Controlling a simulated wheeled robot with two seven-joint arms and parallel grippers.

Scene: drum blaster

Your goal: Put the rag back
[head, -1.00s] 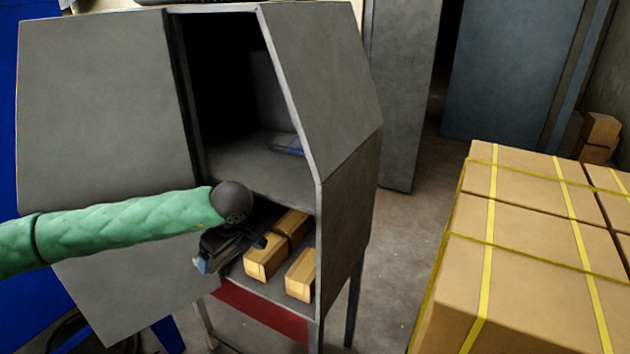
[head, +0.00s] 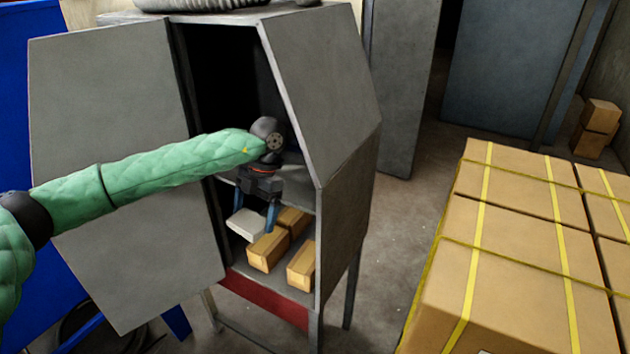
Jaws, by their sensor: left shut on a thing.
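My left gripper (head: 255,213) is in the open front of the grey metal cabinet (head: 313,90), pointing down with blue fingers. It is shut on a pale grey-white folded piece, which I take to be the rag (head: 243,226). The rag hangs between the fingertips, in front of the lower shelf and just left of wooden blocks. I cannot tell whether it touches the shelf. My arm hides part of the upper compartment. My right gripper is not in view.
Several wooden blocks (head: 268,252) lie on the lower shelf. The cabinet's open door (head: 110,150) stands to the left, behind my arm. A large stack of strapped cartons (head: 525,260) fills the right. Bare floor lies between the cabinet and the cartons.

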